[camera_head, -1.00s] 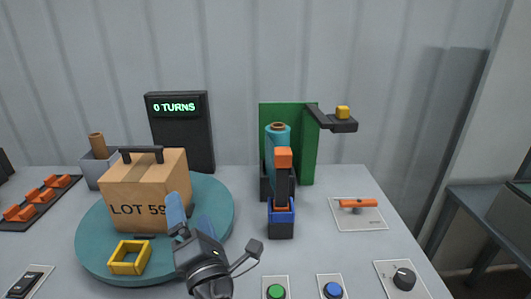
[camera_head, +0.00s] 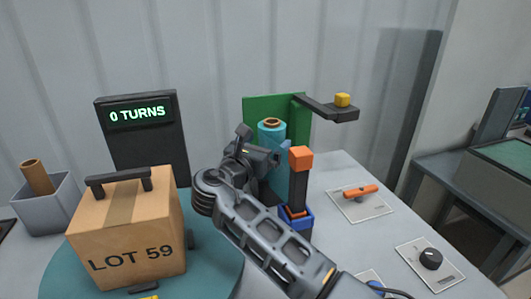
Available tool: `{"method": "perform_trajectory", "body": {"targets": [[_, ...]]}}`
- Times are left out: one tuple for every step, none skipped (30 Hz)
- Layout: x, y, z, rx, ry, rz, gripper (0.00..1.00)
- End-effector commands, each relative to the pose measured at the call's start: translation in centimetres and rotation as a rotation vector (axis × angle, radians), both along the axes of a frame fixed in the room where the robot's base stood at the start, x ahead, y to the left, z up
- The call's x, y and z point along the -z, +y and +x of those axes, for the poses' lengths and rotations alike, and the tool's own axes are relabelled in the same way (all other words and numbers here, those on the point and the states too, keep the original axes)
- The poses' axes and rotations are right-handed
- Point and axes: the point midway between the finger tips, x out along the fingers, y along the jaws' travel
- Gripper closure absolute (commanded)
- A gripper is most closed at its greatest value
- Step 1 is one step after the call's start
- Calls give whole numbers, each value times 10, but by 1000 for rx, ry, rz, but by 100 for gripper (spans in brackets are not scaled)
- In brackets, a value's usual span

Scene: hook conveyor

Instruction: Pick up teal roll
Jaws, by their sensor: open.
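The teal roll (camera_head: 272,131) stands upright in front of the green panel (camera_head: 257,105), with its brown core showing at the top. My gripper (camera_head: 284,153) is open and close to the roll's front, with its blue fingertips partly hidden behind my own wrist. I cannot tell whether the fingers are around the roll or only beside it. My arm hides much of the roll's left and lower side.
An orange-topped black post (camera_head: 301,160) in a blue holder stands just right of my gripper. The LOT 59 box (camera_head: 130,225) sits on the teal turntable (camera_head: 222,262) at left, before the 0 TURNS display (camera_head: 139,113).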

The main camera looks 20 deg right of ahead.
Motion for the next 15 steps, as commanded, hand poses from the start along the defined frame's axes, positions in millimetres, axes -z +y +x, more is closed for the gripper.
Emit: {"method": "perform_trajectory", "body": {"targets": [[-1, -4, 4, 1, 0, -1, 0], [-1, -6, 6, 1, 0, -1, 0], [-1, -9, 8, 1, 0, -1, 0], [-1, -11, 11, 1, -1, -1, 0], [-1, -14, 13, 2, -1, -1, 0], [-1, -18, 17, 1, -1, -1, 0], [-2, -21, 21, 1, -1, -1, 0], [-1, -24, 24, 2, 0, -1, 0], [0, -28, 29, 1, 0, 0, 0], [0, -30, 32, 0, -1, -1, 0], [0, -33, 34, -1, -1, 0, 0], [0, -36, 37, 0, -1, -1, 0], [1, -38, 39, 0, -1, 0, 0], [1, -39, 41, -1, -1, 0, 0], [1, -40, 42, -2, -2, 1, 0]]}}
